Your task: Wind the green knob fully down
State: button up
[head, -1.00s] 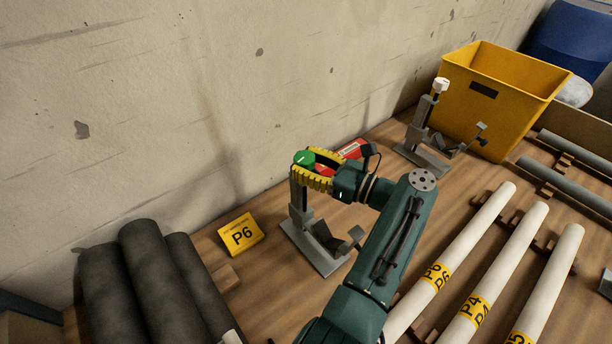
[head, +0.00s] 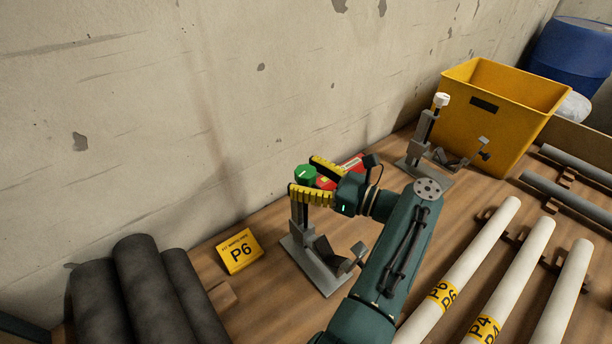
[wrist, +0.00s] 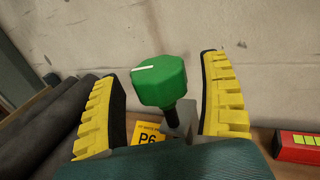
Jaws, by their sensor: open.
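The green knob (head: 305,174) sits on top of a grey vise-like clamp (head: 303,232) on the bench. In the wrist view the green knob (wrist: 160,80) is faceted with a white line on top, on a black stem. My gripper (head: 308,176) is open, with its yellow ribbed fingers on either side of the knob. How far down the stem goes is partly hidden by my gripper.
A yellow P6 sign (head: 240,250) and dark pipes (head: 150,290) lie left of the clamp. A red box (head: 350,166) lies behind my gripper. A second clamp with a white knob (head: 441,99) and a yellow bin (head: 500,105) stand further right. White pipes (head: 460,270) lie at front right.

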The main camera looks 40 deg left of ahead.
notch_tip(320, 180, up, 10)
dwell(0.5)
